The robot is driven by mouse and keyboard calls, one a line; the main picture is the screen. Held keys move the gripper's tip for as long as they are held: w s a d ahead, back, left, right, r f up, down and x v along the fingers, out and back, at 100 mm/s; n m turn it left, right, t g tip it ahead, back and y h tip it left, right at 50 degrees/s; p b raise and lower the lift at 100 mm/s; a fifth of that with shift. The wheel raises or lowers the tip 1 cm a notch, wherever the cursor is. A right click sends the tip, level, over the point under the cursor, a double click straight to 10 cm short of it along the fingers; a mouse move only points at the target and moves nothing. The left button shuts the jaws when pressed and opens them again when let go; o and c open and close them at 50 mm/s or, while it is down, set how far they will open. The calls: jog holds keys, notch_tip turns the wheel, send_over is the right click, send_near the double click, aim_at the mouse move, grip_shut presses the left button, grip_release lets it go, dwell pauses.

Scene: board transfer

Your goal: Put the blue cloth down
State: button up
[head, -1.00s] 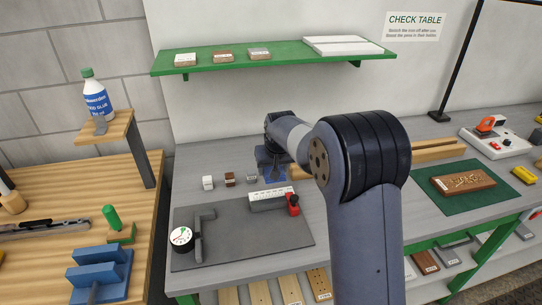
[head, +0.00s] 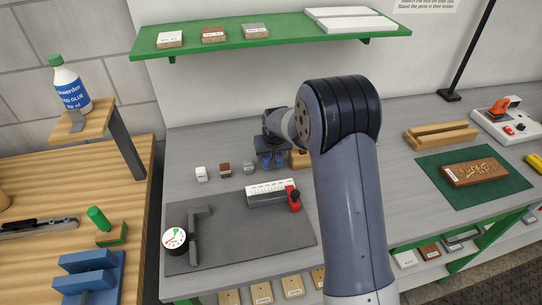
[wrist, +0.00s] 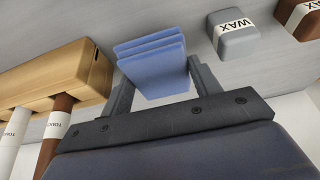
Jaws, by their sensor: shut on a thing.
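The blue cloth (wrist: 152,62) is a folded, layered pad between the two fingers of my gripper (wrist: 155,82) in the wrist view. The fingers are shut on it. In the head view the gripper (head: 269,146) is at the back of the grey bench, low over the surface, with the blue cloth (head: 265,161) below it. I cannot tell whether the cloth touches the bench. My arm hides part of the area to its right.
A wooden holder (wrist: 55,75) with a white and a brown stick is close beside the gripper. A grey WAX block (wrist: 234,42) and a brown block (wrist: 300,20) lie on the other side. A dark mat (head: 240,240) with a gauge (head: 174,239) is in front.

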jog(key=shift+f, duration=0.95)
jog(key=shift+f, duration=0.2)
jog(key=o, duration=0.9)
jog(key=shift+o, duration=0.2)
jog(key=shift+r, duration=0.15)
jog(key=shift+r, duration=0.2)
jog(key=a+b+v, duration=0.1)
jog(key=b+v, duration=0.1)
jog(key=v, duration=0.9)
jog(key=shift+s+d+r, duration=0.2)
jog(key=shift+d+r, duration=0.1)
jog(key=shift+d, duration=0.2)
